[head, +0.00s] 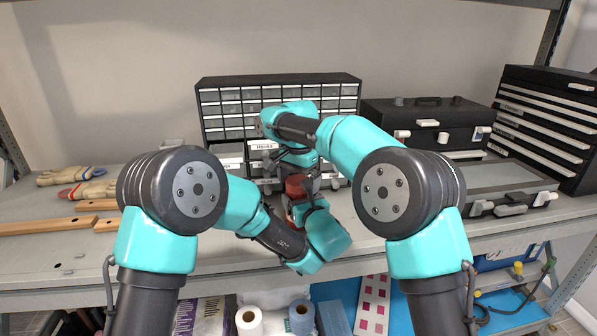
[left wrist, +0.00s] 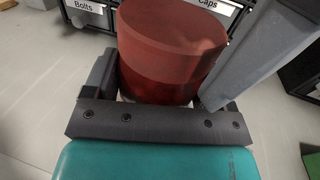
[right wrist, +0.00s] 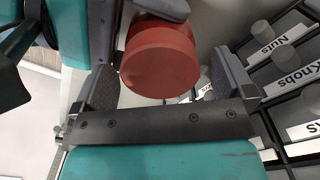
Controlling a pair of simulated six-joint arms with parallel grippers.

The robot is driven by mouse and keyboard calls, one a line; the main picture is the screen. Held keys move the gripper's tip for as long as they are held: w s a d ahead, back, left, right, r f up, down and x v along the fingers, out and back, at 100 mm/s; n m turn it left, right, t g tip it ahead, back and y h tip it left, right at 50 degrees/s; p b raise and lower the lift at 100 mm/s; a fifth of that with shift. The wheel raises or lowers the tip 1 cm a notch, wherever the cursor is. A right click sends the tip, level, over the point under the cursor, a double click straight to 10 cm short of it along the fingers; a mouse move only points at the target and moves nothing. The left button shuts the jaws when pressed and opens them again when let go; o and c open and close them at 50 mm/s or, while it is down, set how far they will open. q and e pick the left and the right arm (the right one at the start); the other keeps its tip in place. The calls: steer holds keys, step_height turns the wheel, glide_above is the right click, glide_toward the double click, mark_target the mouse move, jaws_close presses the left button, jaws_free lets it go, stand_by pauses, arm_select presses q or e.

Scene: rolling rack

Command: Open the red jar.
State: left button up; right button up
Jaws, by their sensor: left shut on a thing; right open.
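The red jar (head: 297,187) stands upright on the grey shelf, mostly hidden between my two arms in the head view. My left gripper (left wrist: 160,88) is shut on the jar's body. My right gripper (right wrist: 165,85) is open above the jar, its fingers to either side of the red lid (right wrist: 158,60). I cannot tell whether either right finger touches the lid.
A drawer cabinet (head: 235,103) with labelled bins stands close behind the jar. A black case (head: 425,118) and a grey case (head: 490,182) are to the right. Gloves (head: 85,191) and wooden bars (head: 50,227) lie at the left. The shelf's front edge runs below my arms.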

steer(key=shift+f, duration=0.1)
steer(key=shift+c, duration=0.3)
steer(key=c, duration=0.9)
steer(key=n, duration=0.5)
steer(key=shift+n, duration=0.3)
steer(key=n, duration=1.6)
steer(key=shift+r, duration=1.15)
